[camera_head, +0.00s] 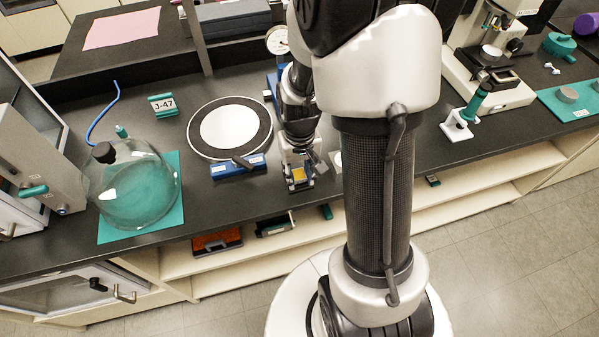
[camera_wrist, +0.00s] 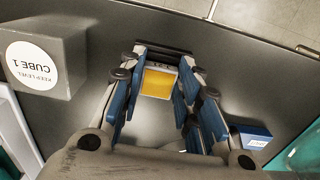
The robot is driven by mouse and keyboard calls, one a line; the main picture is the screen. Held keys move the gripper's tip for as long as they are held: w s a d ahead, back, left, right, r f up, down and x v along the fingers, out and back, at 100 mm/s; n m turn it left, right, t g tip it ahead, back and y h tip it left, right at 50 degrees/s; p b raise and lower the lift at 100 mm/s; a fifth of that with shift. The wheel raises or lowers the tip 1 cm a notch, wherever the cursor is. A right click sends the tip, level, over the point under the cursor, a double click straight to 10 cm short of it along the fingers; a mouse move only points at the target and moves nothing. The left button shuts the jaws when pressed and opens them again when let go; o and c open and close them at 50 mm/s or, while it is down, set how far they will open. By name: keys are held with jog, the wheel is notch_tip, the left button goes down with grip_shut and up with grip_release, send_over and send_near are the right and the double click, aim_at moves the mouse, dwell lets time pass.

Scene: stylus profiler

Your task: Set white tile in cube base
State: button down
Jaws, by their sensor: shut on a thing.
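My gripper (camera_wrist: 160,80) has blue-padded fingers and is shut on a small piece with a yellow face (camera_wrist: 158,83) and a pale edge. In the head view my gripper (camera_head: 298,178) is low over the dark bench near its front edge, and the yellow face shows there too. I cannot tell whether this piece is the white tile. A grey cube (camera_wrist: 78,62) labelled "CUBE 1, KEEP LEVEL" stands at the left in the wrist view, apart from my fingers. It is hidden behind my arm in the head view.
A round plate with a white disc (camera_head: 229,128) and a blue block (camera_head: 238,167) lie left of my gripper. A glass flask (camera_head: 135,190) stands on a teal mat at the far left. A white-and-teal stand (camera_head: 461,124) and a microscope-like instrument (camera_head: 492,62) are at the right.

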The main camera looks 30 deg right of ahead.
jog(key=shift+r, duration=0.1)
jog(key=shift+r+p, duration=0.6)
jog(key=c, duration=1.8)
grip_release()
grip_shut()
jog(key=shift+s+f, duration=0.1)
